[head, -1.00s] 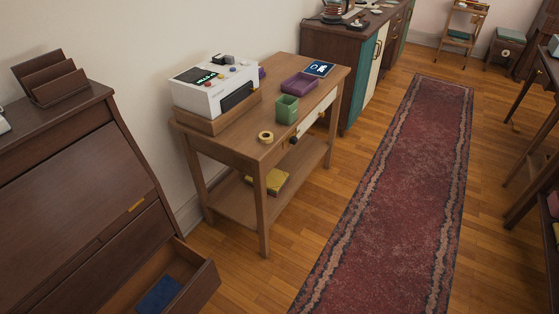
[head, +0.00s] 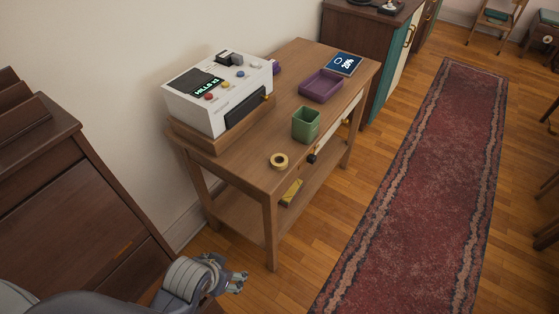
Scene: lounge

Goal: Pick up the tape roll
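The tape roll (head: 278,161) is a small yellowish ring lying flat near the front corner of the wooden side table (head: 241,169). My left gripper (head: 241,282) is at the bottom of the head view, below and to the left of the tape roll and well apart from it. It looks empty, but its fingers are too small and turned to tell whether they are open. My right gripper is not in view.
A green square cup (head: 306,125) stands just behind the tape roll, with a purple tray (head: 321,86) and a dark blue card (head: 343,64) beyond. A white machine (head: 217,92) sits at the left. A dark desk (head: 75,205) stands left; the red rug (head: 425,175) is clear.

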